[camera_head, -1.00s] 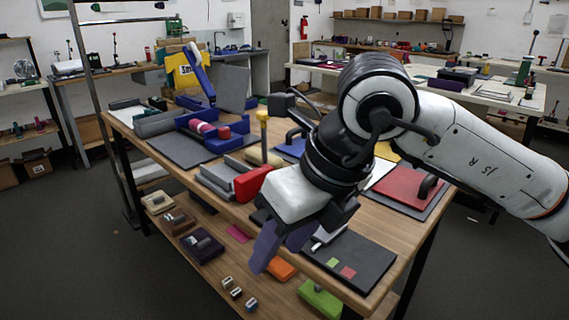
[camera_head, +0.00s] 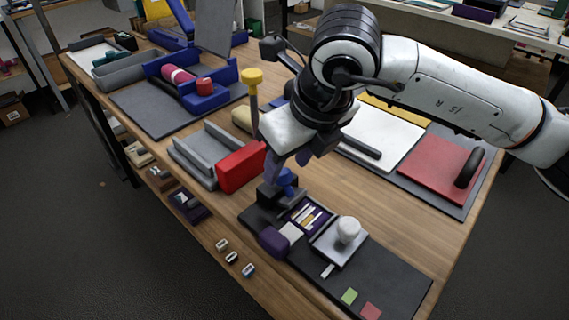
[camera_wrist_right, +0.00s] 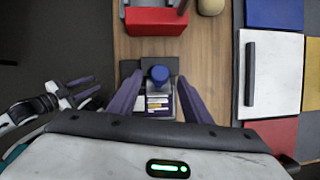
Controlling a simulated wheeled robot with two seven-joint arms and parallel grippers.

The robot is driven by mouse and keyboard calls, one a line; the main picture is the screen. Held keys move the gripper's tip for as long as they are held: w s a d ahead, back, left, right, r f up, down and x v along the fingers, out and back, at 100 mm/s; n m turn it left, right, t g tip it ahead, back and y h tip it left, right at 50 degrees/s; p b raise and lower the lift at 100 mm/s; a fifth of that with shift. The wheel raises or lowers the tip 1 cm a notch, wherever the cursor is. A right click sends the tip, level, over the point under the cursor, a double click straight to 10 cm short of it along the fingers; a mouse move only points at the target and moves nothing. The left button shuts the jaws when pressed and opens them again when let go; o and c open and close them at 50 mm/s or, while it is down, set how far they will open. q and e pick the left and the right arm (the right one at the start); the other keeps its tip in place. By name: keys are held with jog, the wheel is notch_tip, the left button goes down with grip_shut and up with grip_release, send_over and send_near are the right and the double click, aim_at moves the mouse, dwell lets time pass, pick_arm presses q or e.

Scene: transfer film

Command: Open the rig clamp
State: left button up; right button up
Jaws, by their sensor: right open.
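A small rig with a dark block and a blue knob (camera_head: 286,180) stands at the back end of the black mat; I take it for the rig clamp. In the right wrist view the blue knob (camera_wrist_right: 158,74) appears between my purple fingers. My right gripper (camera_head: 288,162) is open, pointing down close above the knob; I cannot tell whether it touches. A tray with light strips (camera_head: 307,216) sits beside the rig. My left gripper (camera_wrist_right: 98,86) shows only at the left of the right wrist view, its fingers apart and empty.
A red block (camera_head: 241,167) on a grey fixture (camera_head: 196,160) and a yellow-topped post (camera_head: 252,77) stand close left of my right gripper. A white knob (camera_head: 348,229) on a plate is nearby. A red pad (camera_head: 440,168) lies right. Bare wood lies between.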

aim_at(283, 173)
jog(key=shift+x, duration=1.05)
jog(key=shift+w+a+f, duration=0.1)
jog(key=shift+a+f, duration=0.05)
jog(key=shift+f, duration=0.3)
jog(key=c, duration=1.1)
jog(key=shift+o, duration=0.2)
jog(key=shift+w+a, duration=0.1)
jog(key=shift+w, duration=0.1)
jog(key=shift+w+a+g+h+p, duration=0.3)
jog(key=shift+g+h+p, duration=0.1)
jog(key=shift+g+h, duration=0.1)
jog(key=shift+w+a+g+h+p, duration=0.5)
jog(key=shift+a+g+h+p, duration=0.05)
jog(key=shift+g+h, duration=0.35)
pick_arm(q)
jog(key=shift+w+r+p, duration=0.2)
jog(key=shift+w+r, duration=0.05)
jog(key=shift+r, duration=0.6)
jog(key=shift+w+r+p, duration=0.15)
jog(key=shift+w+r, duration=0.05)
jog(key=shift+r, duration=0.6)
pick_arm(e)
jog(key=shift+w+a+f+g+h, duration=0.3)
jog(key=shift+g+h, duration=0.2)
jog(key=shift+g, duration=0.1)
